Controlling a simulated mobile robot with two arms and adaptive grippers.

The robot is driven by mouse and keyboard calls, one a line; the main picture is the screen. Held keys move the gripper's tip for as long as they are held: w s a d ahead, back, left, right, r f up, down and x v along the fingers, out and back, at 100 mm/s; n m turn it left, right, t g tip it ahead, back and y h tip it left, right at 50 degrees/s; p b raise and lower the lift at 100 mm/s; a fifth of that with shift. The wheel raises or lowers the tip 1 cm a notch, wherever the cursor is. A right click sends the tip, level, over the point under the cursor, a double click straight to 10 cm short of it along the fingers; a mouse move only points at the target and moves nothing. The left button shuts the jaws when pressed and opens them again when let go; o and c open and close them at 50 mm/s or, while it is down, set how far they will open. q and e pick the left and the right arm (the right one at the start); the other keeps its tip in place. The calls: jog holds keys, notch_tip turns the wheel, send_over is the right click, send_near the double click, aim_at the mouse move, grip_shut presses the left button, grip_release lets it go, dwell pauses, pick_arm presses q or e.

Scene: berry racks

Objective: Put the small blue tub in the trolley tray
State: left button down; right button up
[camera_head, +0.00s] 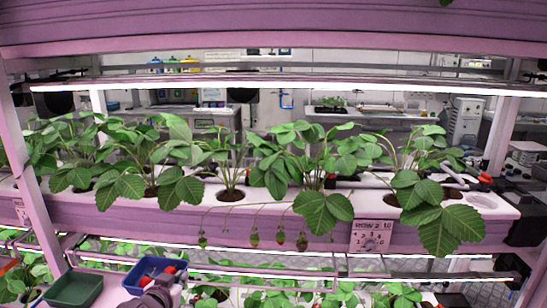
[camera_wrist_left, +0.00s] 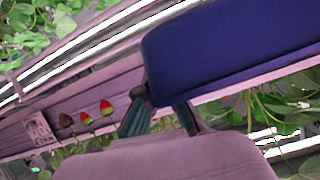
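The small blue tub (camera_head: 148,268) is at the lower left of the head view, just right of a green tub. It fills the upper right of the left wrist view (camera_wrist_left: 235,50), seen close from the side. My left gripper (camera_head: 163,289) is at the tub's near right side. In the wrist view its two dark fingers (camera_wrist_left: 164,108) reach the tub's lower left edge, a little apart. The tub hides the fingertips, so I cannot tell whether they grip it. The trolley tray cannot be made out clearly. My right gripper is not in view.
The green tub (camera_head: 75,289) stands beside the blue one on a pale pink surface (camera_head: 112,292). A pink rack shelf (camera_head: 190,222) with strawberry plants and hanging berries (camera_head: 254,237) crosses the view above. A white row sign (camera_head: 371,236) hangs on its front. More plants grow below.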

pick_arm(q)
jog(key=s+d+r, duration=0.2)
jog(key=s+r, duration=0.1)
jog(key=s, duration=0.6)
jog(key=s+d+r+y+p, duration=0.1)
jog(key=s+d+r, duration=0.1)
jog(key=s, duration=0.8)
jog(key=shift+s+d+r+n, duration=0.15)
jog(key=shift+d+r+n, duration=0.2)
jog(key=shift+r, duration=0.35)
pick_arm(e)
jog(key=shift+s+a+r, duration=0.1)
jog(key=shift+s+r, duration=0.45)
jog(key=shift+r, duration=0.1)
pick_arm(q)
jog(key=shift+a, duration=0.1)
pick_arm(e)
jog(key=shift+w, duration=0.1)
